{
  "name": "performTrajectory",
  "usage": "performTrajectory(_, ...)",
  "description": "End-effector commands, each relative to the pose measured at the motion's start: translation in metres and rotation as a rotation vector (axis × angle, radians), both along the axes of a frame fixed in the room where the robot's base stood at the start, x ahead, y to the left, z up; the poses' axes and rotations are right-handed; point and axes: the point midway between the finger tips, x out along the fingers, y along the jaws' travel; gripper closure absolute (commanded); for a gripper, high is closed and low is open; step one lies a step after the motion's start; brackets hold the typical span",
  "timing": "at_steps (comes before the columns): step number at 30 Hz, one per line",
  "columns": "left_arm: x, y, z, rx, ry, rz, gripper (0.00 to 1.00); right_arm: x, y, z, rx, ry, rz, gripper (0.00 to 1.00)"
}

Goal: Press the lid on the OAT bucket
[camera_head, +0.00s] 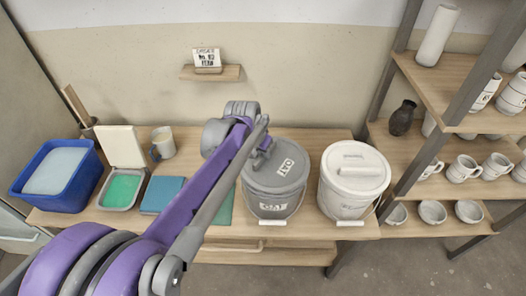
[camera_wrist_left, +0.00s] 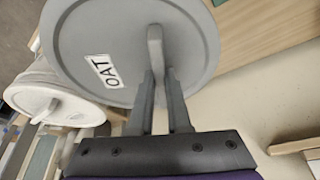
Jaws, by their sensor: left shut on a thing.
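My left gripper (camera_head: 263,150) is above the lid and shut on this bar, as the left wrist view shows (camera_wrist_left: 158,72). The arm hides part of the lid's left side. My right gripper is not in view.
A white lidded bucket (camera_head: 345,201) stands close on the right. A shelf rack with cups (camera_head: 460,168) stands at right; a small wall shelf (camera_head: 211,73) is behind.

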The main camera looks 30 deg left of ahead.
Motion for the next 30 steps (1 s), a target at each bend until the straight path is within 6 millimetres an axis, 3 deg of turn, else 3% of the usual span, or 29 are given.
performTrajectory(30, -0.0001, 0.0000, -0.0064, 0.000, 0.000, 0.000, 1.00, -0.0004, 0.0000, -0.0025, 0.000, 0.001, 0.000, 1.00)
